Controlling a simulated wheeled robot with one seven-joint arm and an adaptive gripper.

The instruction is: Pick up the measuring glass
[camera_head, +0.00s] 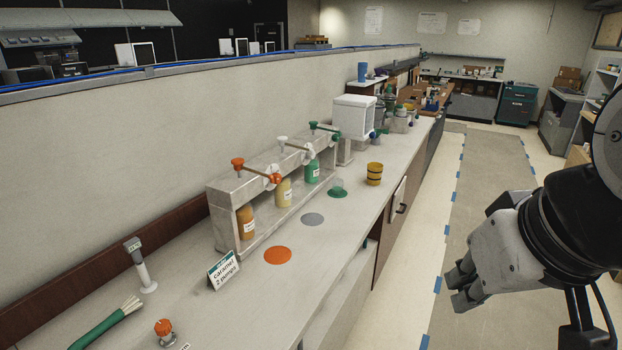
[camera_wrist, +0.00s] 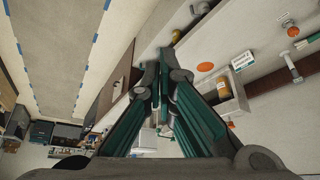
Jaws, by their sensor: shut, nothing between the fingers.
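A small clear glass (camera_head: 338,184), which looks like the measuring glass, stands on a green disc (camera_head: 337,194) on the counter, in front of the pump rack in the head view. My gripper (camera_head: 457,288) is shut and empty, to the right of the counter and above the floor, well apart from the glass. In the wrist view my gripper's fingers (camera_wrist: 158,62) are together with nothing between them. They cover part of the counter there, and I cannot make out the glass in that view.
The pump rack (camera_head: 232,190) holds orange, yellow and green bottles. A yellow banded cup (camera_head: 374,174) stands right of the glass. An orange disc (camera_head: 278,255), a grey disc (camera_head: 312,219) and a caramel sign (camera_head: 223,270) are nearer. The aisle floor (camera_head: 480,200) is clear.

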